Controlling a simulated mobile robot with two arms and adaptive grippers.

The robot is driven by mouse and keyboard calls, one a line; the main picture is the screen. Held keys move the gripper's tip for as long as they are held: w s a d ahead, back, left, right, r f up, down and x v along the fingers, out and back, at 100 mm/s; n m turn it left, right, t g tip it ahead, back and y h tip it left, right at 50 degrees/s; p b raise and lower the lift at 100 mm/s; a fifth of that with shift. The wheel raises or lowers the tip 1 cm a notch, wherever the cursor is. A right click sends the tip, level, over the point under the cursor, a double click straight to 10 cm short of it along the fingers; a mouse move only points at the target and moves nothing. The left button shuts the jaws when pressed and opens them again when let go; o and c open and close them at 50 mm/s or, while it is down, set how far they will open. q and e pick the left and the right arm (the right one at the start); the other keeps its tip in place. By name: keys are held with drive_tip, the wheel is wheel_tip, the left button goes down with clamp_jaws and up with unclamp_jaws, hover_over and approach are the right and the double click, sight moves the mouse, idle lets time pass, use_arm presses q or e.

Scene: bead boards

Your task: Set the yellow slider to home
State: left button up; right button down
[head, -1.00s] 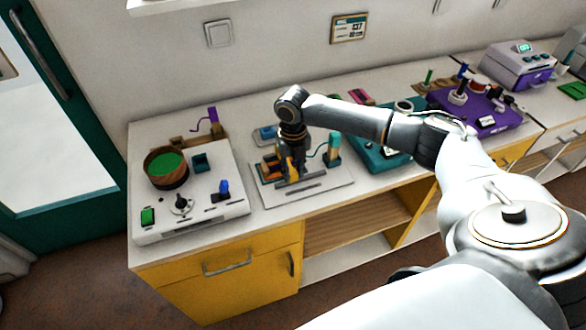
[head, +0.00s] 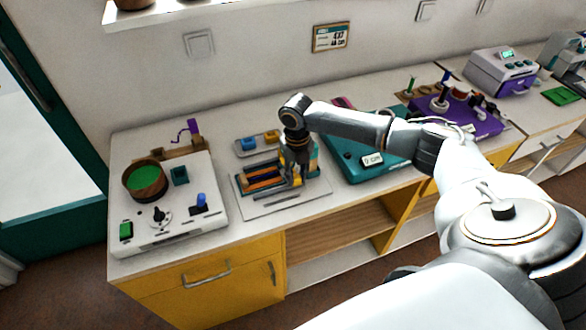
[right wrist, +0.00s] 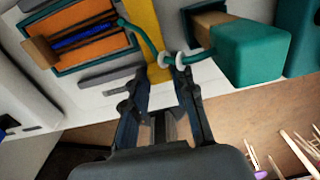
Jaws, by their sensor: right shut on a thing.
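The yellow slider (right wrist: 146,32) shows in the right wrist view as a yellow strip, with its lower end between my fingertips. My right gripper (right wrist: 158,84) is shut on it, and the fingers hide part of that end. In the head view my right gripper (head: 294,181) is low over the white board (head: 283,203), towards its right side. Yellow shows beside the fingers there, but the slider's outline is mostly hidden. An orange tray with blue bars (right wrist: 98,47) lies left of the slider in the wrist view. My left gripper is out of view.
A teal block (right wrist: 248,52) with a teal cord stands close right of my fingers. A white panel (head: 190,225) with a green-filled bowl (head: 145,180) is to the left; a teal case (head: 357,165) is to the right. Open shelves lie below the counter edge.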

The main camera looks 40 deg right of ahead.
drive_tip(key=c, duration=1.1)
unclamp_jaws()
drive_tip(key=shift+d, duration=0.3)
drive_tip(key=shift+c, duration=0.2)
drive_tip(key=shift+o, duration=0.3)
drive_tip(key=shift+s+d, duration=0.1)
drive_tip(key=shift+d, duration=0.05)
drive_tip(key=shift+a, duration=0.2)
drive_tip(key=shift+r, duration=0.35)
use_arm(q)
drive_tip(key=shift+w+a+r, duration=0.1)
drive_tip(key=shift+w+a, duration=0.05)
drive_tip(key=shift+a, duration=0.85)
use_arm(e)
wheel_tip(320, 180, up, 11)
drive_tip(key=shift+d+r, duration=0.15)
drive_tip(key=shift+d, duration=0.05)
